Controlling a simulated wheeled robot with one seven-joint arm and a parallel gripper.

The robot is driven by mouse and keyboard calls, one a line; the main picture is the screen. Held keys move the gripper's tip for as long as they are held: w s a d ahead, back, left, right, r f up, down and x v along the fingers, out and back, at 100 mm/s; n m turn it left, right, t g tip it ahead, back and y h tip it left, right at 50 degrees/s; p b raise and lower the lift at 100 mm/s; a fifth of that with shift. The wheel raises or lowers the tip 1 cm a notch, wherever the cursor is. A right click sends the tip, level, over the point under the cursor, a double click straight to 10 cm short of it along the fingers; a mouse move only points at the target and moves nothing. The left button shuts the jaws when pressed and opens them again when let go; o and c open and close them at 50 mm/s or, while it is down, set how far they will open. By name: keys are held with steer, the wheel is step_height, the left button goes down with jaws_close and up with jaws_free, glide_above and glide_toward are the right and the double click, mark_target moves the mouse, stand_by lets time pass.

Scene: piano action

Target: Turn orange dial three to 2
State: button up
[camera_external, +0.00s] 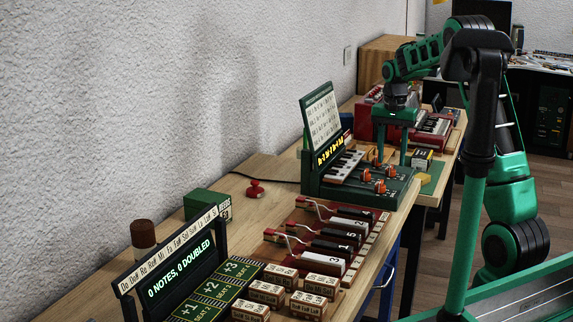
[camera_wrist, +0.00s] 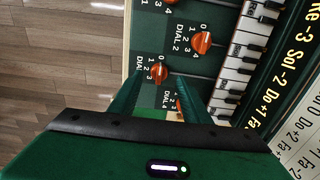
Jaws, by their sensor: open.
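Several orange dials (camera_external: 366,175) sit on the dark green keyboard box in the external view. In the wrist view, the orange dial that seems to be dial three (camera_wrist: 158,73) lies at the fingertips; its label is too small to read surely, and its exact setting cannot be told. Dial two (camera_wrist: 202,42) is up and to the right of it. Another dial (camera_wrist: 181,104), labelled dial four, is partly hidden by a finger. My gripper (camera_external: 392,160) points down over the dials with its fingers apart. In the wrist view its fingertips (camera_wrist: 160,79) are either side of the near dial; contact cannot be told.
Piano keys (camera_wrist: 238,50) and a lit text strip lie right of the dials. An upright song board (camera_external: 322,120) stands behind the box. A red keyboard unit (camera_external: 432,130) is beyond my gripper. Crank rollers (camera_external: 325,240) and labelled blocks are nearer.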

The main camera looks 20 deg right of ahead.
mark_target(391, 171)
steer(key=shift+f, duration=1.4)
steer(key=c, duration=1)
steer(key=shift+c, duration=0.2)
